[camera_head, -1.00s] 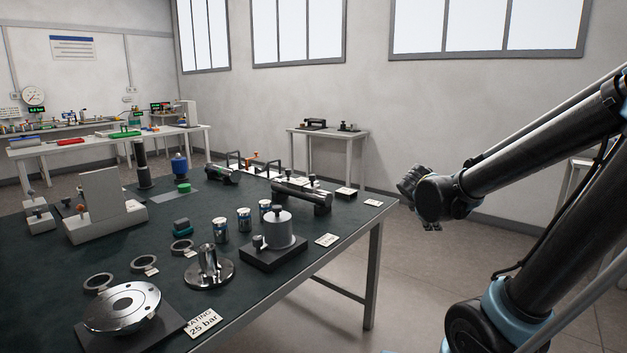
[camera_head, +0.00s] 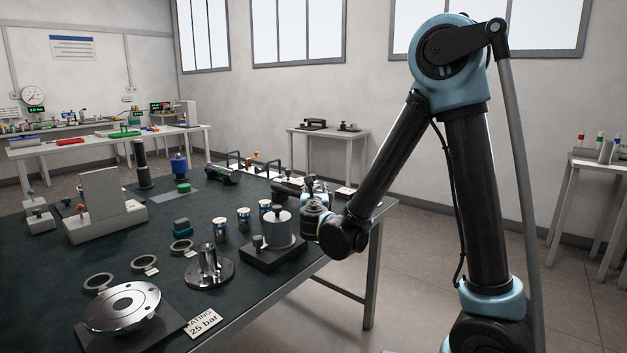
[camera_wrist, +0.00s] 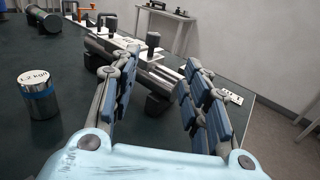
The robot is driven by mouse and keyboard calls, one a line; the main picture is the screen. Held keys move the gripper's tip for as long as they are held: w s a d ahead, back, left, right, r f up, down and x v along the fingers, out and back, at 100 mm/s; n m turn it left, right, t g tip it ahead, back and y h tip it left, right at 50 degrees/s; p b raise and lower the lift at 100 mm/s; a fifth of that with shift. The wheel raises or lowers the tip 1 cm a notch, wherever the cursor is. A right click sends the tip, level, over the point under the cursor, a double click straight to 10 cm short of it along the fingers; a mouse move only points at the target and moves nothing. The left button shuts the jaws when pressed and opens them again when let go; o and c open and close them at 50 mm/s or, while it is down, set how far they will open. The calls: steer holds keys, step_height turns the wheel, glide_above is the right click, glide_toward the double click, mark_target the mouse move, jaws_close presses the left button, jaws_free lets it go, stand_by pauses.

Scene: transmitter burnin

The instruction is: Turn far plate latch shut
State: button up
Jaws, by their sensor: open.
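A grey cylindrical fixture (camera_wrist: 143,62) with dark feet lies on the green-topped bench (camera_wrist: 60,150). In the head view its left end (camera_head: 287,187) shows while my arm hides the rest. In the head view my gripper (camera_head: 316,192) is above the bench's right side.
A labelled can (camera_wrist: 37,97) stands left of my fingers. A grey cylinder on a black block (camera_head: 279,230) is close to my wrist. A white card (camera_wrist: 232,96) lies near the bench edge at right. A side table (camera_head: 328,133) stands behind.

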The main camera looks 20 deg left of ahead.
mark_target(312, 175)
steer(key=shift+n, duration=0.3)
steer(key=x, duration=1.1)
steer(key=a+x, duration=0.1)
steer(key=x, duration=0.5)
steer(key=shift+a+r, duration=0.15)
steer(key=shift+c, duration=0.6)
